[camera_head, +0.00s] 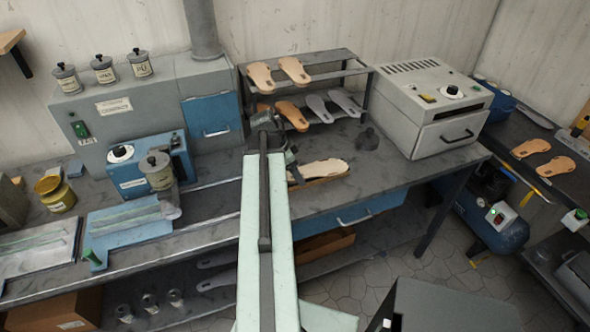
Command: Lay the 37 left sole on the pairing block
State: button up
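My pale green arm reaches from the bottom to the bench, and my dark gripper (268,120) is at its far end, in front of the small rack. Its fingers are too small and dark to tell if they are open or shut. A pale sole (322,169) lies on a low wooden block (323,181) just right of my arm; my arm hides its left end. Two tan soles, a left one (262,77) and a right one (294,70), lie on the rack's top shelf. No size marks are readable, so I cannot tell which sole is the 37 left.
The rack (318,74) also holds orange-brown soles (293,115) and grey soles (319,108) below. A grey oven-like box (432,108) stands right of it. Two tan soles (530,148) lie on the far-right bench. Blue machines (150,165) stand left.

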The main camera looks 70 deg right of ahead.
jog(key=p+v, duration=0.7)
jog(key=v, duration=0.1)
jog(key=shift+f, duration=0.1)
jog(key=shift+s, duration=0.15)
